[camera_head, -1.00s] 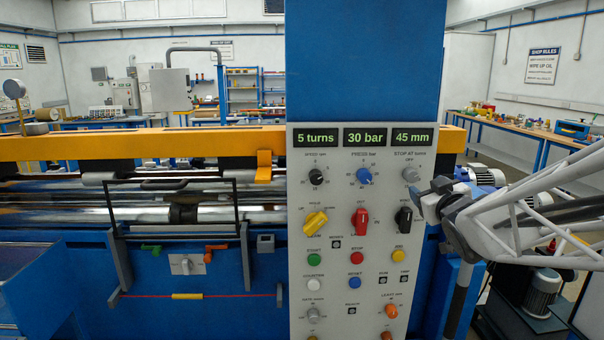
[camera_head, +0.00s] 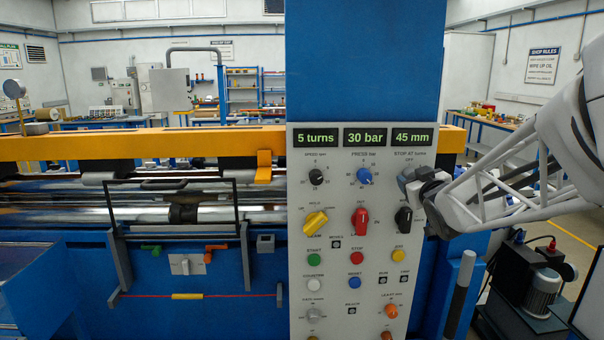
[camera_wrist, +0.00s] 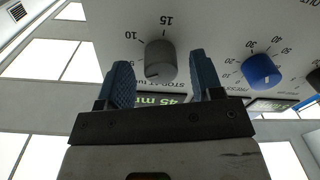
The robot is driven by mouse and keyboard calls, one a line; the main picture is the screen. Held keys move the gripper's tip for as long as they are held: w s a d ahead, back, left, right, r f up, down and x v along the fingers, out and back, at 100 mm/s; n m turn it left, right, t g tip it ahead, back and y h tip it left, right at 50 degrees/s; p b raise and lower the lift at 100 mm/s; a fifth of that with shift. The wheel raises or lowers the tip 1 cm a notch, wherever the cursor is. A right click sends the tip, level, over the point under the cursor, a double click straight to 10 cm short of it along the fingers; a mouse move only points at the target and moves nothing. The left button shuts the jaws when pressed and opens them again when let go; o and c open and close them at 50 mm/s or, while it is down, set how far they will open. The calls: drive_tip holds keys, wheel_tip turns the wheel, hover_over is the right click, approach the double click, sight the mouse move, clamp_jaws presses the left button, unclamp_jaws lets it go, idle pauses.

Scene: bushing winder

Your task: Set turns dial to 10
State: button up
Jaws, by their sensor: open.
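The turns dial is a grey knob (camera_wrist: 160,62) under the "STOP AT turns" label on the grey panel (camera_head: 330,270). My gripper (camera_head: 408,178) is at the panel's upper right and largely covers the dial in the head view. In the wrist view, its open blue fingers stand on either side of the knob with gaps. Contact is not visible. The left display (camera_head: 317,138) reads "5 turns".
The blue pressure knob (camera_head: 364,175) sits left of the dial. A black selector (camera_head: 403,218) is just below my gripper, with a red selector (camera_head: 360,220) beside it. Displays read "30 bar" and "45 mm" above.

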drive_tip(key=shift+w, duration=0.25)
drive_tip(key=c, duration=0.9)
drive_tip(key=shift+m, duration=0.3)
drive_tip(key=m, duration=1.1)
drive_tip(key=shift+a, duration=0.1)
drive_tip(key=shift+m, duration=0.3)
